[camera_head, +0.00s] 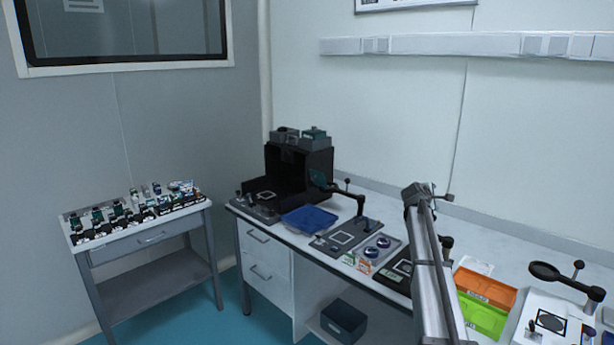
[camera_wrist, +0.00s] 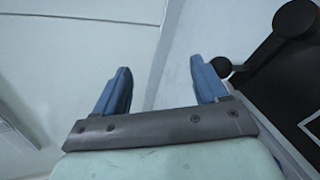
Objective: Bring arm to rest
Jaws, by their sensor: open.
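In the wrist view my gripper (camera_wrist: 160,68) has its two blue fingers spread wide apart. Nothing is between them, only pale background. A dark bar and the pale green gripper body lie below the fingers. In the head view my arm (camera_head: 432,270) rises from the lower edge right of centre, over the long bench (camera_head: 285,224). Its upper end is in front of the wall, and I cannot make out the fingers there.
A black rounded part with a knob (camera_wrist: 292,18) is close to the right finger in the wrist view. The bench carries a black housing (camera_head: 312,165), a blue tray (camera_head: 309,219), an orange tray (camera_head: 487,287), a green tray (camera_head: 482,317) and a magnifier (camera_head: 545,271). A side table (camera_head: 150,240) stands left.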

